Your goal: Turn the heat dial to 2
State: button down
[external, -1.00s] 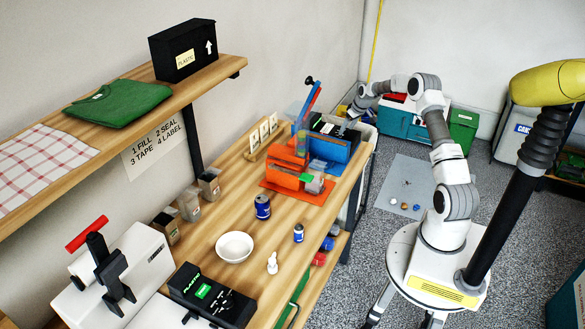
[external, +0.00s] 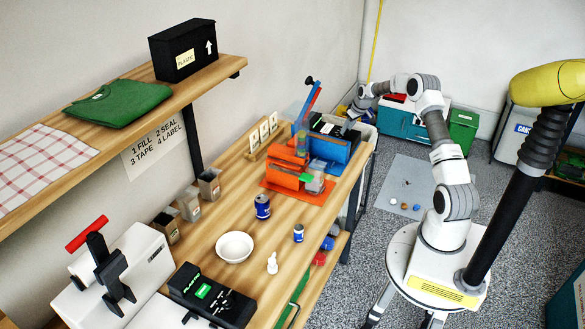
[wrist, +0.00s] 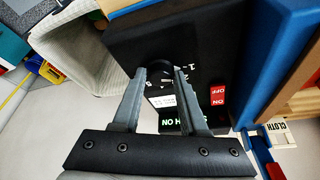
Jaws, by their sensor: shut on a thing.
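The heat dial (wrist: 158,70) is a dark round knob on the black control panel (wrist: 205,40) in the wrist view. My gripper (wrist: 161,77) is shut on it, with one grey finger on each side. Pale scale marks and digits show beside the dial, but the fingers cover part of the scale and I cannot tell the setting. A red OFF/ON switch (wrist: 218,83) sits to the right on the panel. In the external view the panel belongs to the blue sealer (external: 328,147) at the far end of the bench, with my gripper small above it.
An orange machine (external: 285,178) stands on the bench in front of the blue sealer. A grey-white bin (wrist: 75,48) is close beside the panel. A blue can (external: 262,206), a white bowl (external: 234,247) and a small white bottle (external: 272,263) stand nearer on the wooden bench.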

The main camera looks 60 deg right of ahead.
jog(key=m+h+b, duration=0.1)
jog(key=m, duration=0.2)
jog(key=shift+w+a+g+b, duration=0.1)
jog(key=shift+a+g+b, duration=0.05)
jog(key=shift+g+b, duration=0.25)
jog(key=shift+m+g+h, duration=0.3)
jog(key=shift+m, duration=1)
jog(key=shift+b, duration=0.3)
jog(key=shift+c, duration=2.2)
grip_release()
jog(key=v, duration=1.7)
jog(key=shift+a+r, duration=0.15)
jog(key=shift+a, duration=0.05)
